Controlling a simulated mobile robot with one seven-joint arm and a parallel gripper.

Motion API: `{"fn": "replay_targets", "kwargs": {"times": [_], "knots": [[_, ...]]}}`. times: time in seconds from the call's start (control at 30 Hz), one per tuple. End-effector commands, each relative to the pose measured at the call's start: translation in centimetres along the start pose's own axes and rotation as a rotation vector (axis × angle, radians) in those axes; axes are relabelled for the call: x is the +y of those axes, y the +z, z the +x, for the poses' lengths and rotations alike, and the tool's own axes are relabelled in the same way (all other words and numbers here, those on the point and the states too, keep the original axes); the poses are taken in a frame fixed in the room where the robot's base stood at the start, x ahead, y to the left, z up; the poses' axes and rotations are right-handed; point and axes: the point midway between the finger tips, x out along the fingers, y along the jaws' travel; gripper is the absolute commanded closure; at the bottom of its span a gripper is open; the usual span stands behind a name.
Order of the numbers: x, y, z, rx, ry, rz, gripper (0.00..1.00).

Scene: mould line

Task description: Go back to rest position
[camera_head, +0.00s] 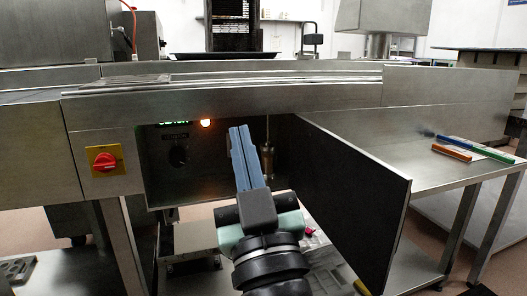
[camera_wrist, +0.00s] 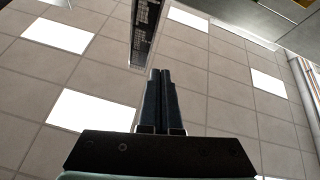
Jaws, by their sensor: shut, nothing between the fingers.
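My gripper (camera_head: 241,152) points up and slightly left in the head view, in front of the open compartment under the steel line. Its two blue-grey fingers lie side by side, shut and empty. In the wrist view the gripper (camera_wrist: 161,73) shows dark fingers pressed together against a tiled ceiling with bright light panels. The cabinet door (camera_head: 350,200) stands open to the right of my gripper. I cannot tell how far the fingers are from the compartment.
A red rotary switch (camera_head: 104,161) on a yellow plate sits left of the opening. A steel side table (camera_head: 425,178) at right carries an orange block (camera_head: 451,153) and a green and blue bar (camera_head: 472,147). A lower shelf sits below the compartment.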

Motion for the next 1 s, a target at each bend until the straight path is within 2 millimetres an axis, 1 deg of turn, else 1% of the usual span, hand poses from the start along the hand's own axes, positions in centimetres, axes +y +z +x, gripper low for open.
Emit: {"fn": "replay_targets", "kwargs": {"times": [0.03,0.17,0.2,0.27,0.3,0.37,0.4,0.47,0.5,0.57,0.7,0.77,0.8,0.87,0.9,0.97,1.0], "knots": [[0.5,-3.6,1.8,0.009,0.003,-0.003,1.0],[1.3,-8.8,4.0,0.028,0.015,-0.009,1.0],[1.5,-10.3,4.7,0.034,0.02,-0.011,1.0],[1.9,-12.7,5.6,0.042,0.027,-0.013,1.0],[2.1,-14.2,6.2,0.048,0.031,-0.014,1.0],[2.5,-16.6,7.2,0.057,0.039,-0.015,1.0],[2.8,-18.2,7.8,0.065,0.045,-0.015,1.0],[3.2,-20.6,8.7,0.074,0.054,-0.015,1.0],[3.4,-22.1,9.3,0.08,0.06,-0.016,1.0],[3.8,-24.5,10.2,0.09,0.07,-0.015,1.0],[4.9,-30.1,12.1,0.116,0.095,-0.014,1.0],[5.3,-32.4,12.9,0.126,0.107,-0.011,1.0],[5.7,-34.0,13.4,0.135,0.114,-0.009,1.0],[6.1,-36.4,14.2,0.147,0.127,-0.007,1.0],[6.5,-38.0,14.7,0.156,0.135,-0.005,1.0],[6.9,-40.4,15.4,0.167,0.148,0.0,1.0],[7.3,-41.9,15.9,0.175,0.156,0.002,1.0]]}}
